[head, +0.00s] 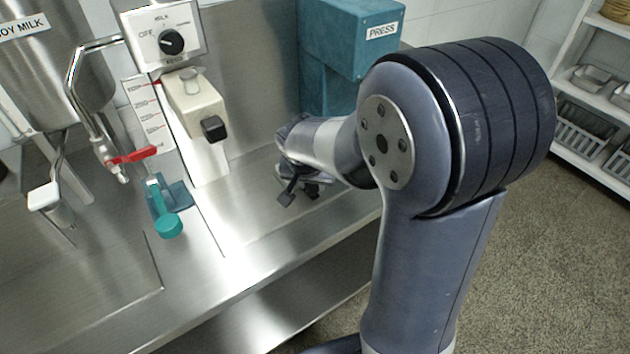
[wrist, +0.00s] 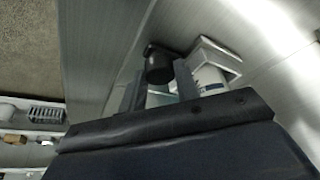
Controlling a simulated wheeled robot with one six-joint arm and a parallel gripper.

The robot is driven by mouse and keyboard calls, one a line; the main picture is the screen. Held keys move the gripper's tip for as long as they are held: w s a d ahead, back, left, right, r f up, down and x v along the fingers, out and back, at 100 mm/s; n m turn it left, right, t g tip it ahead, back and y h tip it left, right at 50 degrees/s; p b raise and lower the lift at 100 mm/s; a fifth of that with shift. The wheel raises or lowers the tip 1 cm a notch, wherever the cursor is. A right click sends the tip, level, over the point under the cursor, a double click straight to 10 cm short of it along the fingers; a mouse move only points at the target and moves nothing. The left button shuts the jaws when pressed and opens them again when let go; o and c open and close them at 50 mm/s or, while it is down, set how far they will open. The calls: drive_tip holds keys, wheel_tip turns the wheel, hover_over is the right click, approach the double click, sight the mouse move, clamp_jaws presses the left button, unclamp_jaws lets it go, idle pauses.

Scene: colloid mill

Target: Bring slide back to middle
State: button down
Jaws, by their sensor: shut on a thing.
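My gripper (head: 298,192) is low over the steel bench, right of the cream block and in front of the press. In the wrist view its two dark fingers (wrist: 158,92) stand a little apart, with a small pale piece (wrist: 160,99) between them. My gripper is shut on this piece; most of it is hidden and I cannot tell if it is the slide. The cream block (head: 193,103) has a black knob (head: 214,128) at its front and sits under the dial panel. A black knob (wrist: 159,65) and a whitish box (wrist: 218,58) show beyond the fingers.
A teal press (head: 350,45) stands behind my arm. Left are a red-handled tap (head: 132,156), a teal stand with a round end (head: 168,226) and a steel soy milk tank (head: 60,75). The bench front (head: 235,255) is clear. White shelves (head: 595,125) stand far right.

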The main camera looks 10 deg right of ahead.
drive_tip(key=c, duration=1.3)
unclamp_jaws()
drive_tip(key=v, duration=1)
drive_tip(key=shift+s+r, duration=0.1)
drive_tip(key=shift+r, duration=0.3)
drive_tip(key=x, duration=1)
drive_tip(key=shift+f, duration=0.5)
drive_tip(key=shift+w+d+r, duration=0.1)
drive_tip(key=shift+w+d, duration=0.1)
drive_tip(key=shift+d, duration=0.1)
